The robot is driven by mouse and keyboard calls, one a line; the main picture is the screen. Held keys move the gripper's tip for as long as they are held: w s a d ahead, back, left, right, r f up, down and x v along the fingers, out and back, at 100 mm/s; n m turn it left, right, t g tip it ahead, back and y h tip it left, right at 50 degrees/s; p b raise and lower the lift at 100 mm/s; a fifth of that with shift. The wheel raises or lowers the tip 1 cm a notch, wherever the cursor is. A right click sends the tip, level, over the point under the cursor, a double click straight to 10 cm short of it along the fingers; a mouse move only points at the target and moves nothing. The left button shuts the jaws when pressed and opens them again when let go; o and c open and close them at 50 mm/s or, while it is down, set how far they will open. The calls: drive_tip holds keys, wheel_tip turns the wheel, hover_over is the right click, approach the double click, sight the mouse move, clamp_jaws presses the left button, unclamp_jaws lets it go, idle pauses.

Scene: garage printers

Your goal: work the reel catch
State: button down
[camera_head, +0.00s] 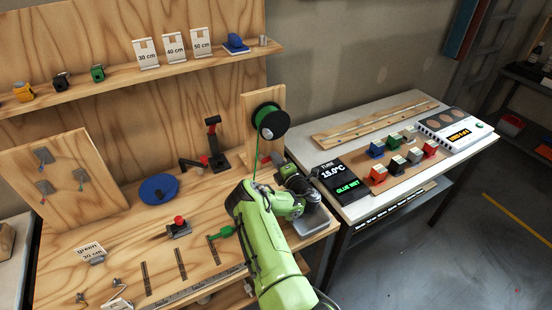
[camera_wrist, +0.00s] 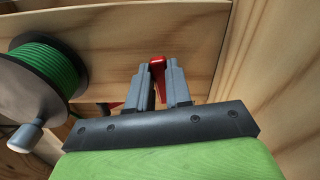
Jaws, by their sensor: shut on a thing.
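The reel (camera_head: 269,120) of green cord is mounted on an upright wooden board, with green strand running down from it. In the wrist view the reel (camera_wrist: 45,75) is at the left, with a grey knob on its near side. In the head view the catch (camera_head: 264,158) is a small red patch below the reel, beside my wrist.
A "green 30 cm" card (camera_head: 90,252) lies at the front left. A white side table (camera_head: 345,210) stands close on the right.

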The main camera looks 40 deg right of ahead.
drive_tip(key=shift+f+m, duration=0.2)
drive_tip(key=shift+m, duration=0.3)
drive_tip(key=c, duration=1)
unclamp_jaws()
drive_tip(key=shift+c, duration=0.2)
